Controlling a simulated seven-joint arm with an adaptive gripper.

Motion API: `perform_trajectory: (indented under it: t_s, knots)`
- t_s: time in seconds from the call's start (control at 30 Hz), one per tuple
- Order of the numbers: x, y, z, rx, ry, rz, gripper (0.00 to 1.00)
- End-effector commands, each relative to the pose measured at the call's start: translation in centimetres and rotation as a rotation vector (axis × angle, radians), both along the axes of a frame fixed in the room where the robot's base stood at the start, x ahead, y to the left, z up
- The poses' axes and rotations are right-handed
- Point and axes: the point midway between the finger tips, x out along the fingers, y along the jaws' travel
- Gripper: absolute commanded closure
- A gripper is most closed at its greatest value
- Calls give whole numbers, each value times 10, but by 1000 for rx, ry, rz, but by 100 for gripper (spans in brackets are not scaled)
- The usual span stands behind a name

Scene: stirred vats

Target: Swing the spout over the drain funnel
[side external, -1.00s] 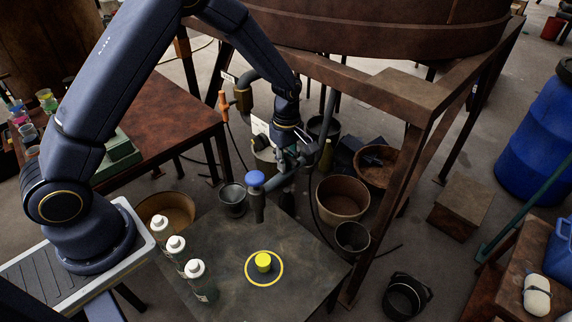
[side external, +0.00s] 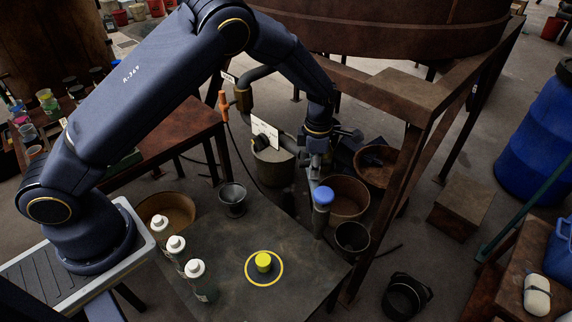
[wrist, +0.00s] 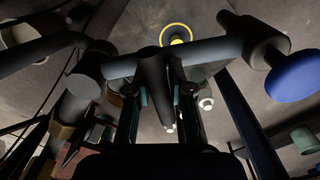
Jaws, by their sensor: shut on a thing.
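The spout is a grey swinging pipe with a blue knob (side external: 323,195) at its outer end, where the outlet points down beside the table edge. In the wrist view the grey pipe (wrist: 204,50) runs across the picture, with the blue knob at right. My gripper (side external: 316,164) is shut on a dark stub (wrist: 153,72) of the spout pipe, between its fingers (wrist: 160,98). A grey metal vessel (side external: 233,197) stands left of the spout. A dark vessel (side external: 352,237) stands right of the outlet. I cannot tell which is the drain funnel.
A yellow button (side external: 263,261) in a yellow ring sits on the dark tabletop (side external: 230,255). Several white-capped bottles (side external: 176,245) stand at its left. A brown tub (side external: 348,193) is behind the spout. A rusty frame post (side external: 383,215) rises at right.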

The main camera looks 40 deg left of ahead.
Motion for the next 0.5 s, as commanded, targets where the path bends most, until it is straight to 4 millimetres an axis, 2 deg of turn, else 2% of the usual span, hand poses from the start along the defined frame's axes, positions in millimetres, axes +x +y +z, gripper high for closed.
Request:
perform_trajectory:
  t_s: [0.03,0.5]
  knots:
    - [5,-9,1,-6,-8,27,100]
    - [39,-23,1,-7,-7,440,100]
